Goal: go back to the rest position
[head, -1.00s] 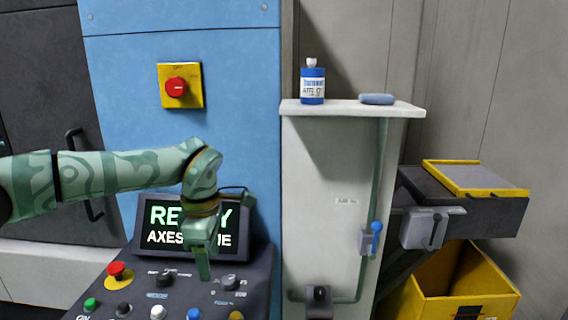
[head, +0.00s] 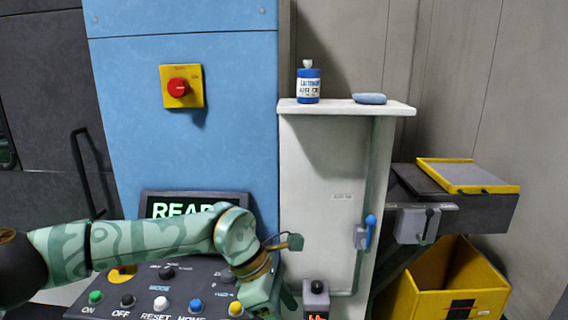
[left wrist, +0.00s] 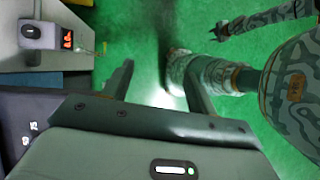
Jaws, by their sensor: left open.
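In the head view my left arm comes in from the left, low across the control panel (head: 138,283). Its wrist hangs over the panel's right end, and the fingers are cut off by the bottom edge. In the left wrist view my left gripper (left wrist: 158,88) is open and empty, its two fingers spread above the green floor (left wrist: 150,30). A patterned arm of mine at the top right of that view ends in a small dark tip, perhaps my right gripper (left wrist: 219,32); its jaws are too small to read.
The screen (head: 180,206) is partly behind my arm. A yellow bin (head: 455,290) stands right.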

